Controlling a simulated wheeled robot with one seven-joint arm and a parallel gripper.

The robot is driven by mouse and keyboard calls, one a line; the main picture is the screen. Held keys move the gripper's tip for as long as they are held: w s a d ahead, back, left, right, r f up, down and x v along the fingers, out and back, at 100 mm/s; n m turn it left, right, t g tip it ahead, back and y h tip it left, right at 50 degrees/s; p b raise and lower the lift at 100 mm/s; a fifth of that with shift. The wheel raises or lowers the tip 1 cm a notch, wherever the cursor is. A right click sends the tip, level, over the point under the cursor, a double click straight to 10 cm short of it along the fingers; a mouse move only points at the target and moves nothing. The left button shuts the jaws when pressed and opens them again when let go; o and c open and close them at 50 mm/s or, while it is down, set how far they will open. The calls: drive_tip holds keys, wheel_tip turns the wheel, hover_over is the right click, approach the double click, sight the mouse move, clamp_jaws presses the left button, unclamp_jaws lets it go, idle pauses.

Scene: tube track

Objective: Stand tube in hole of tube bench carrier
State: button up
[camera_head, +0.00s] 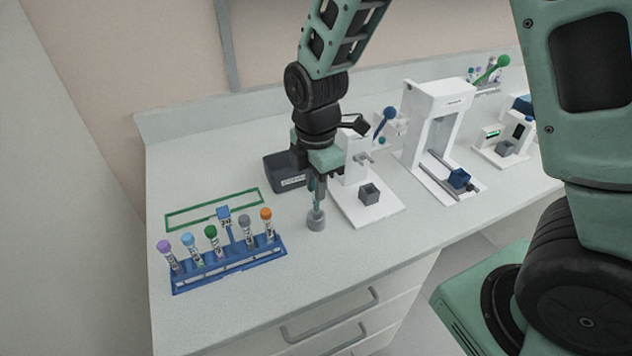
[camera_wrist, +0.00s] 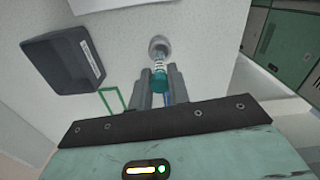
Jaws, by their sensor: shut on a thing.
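My gripper (camera_head: 317,194) is shut on a tube with a teal cap (camera_wrist: 159,84), and the tube points down. In the wrist view the cap sits between the two fingers (camera_wrist: 160,92) and the clear, labelled body (camera_wrist: 159,65) runs to a small grey round holder (camera_wrist: 158,46). The holder also shows on the bench in the head view (camera_head: 316,222), directly under my gripper. The tube's lower end meets the holder in the picture; I cannot tell whether it is inside it or just above. The holder may be the bench carrier.
A blue rack (camera_head: 228,273) with several capped tubes stands to the left, a green outline (camera_head: 213,209) behind it. A dark box (camera_head: 284,172) and a white device (camera_head: 366,208) with a grey block stand close behind and right. Bench in front is clear.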

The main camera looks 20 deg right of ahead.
drive_tip(key=shift+f+b, duration=0.65)
drive_tip(key=shift+f, duration=0.4)
idle(0.6)
drive_tip(key=shift+f, duration=0.25)
drive_tip(key=o, duration=0.9)
drive_tip(key=shift+r, duration=0.15)
wheel_tip(320, 180, up, 17)
drive_tip(key=b, duration=0.1)
idle(0.9)
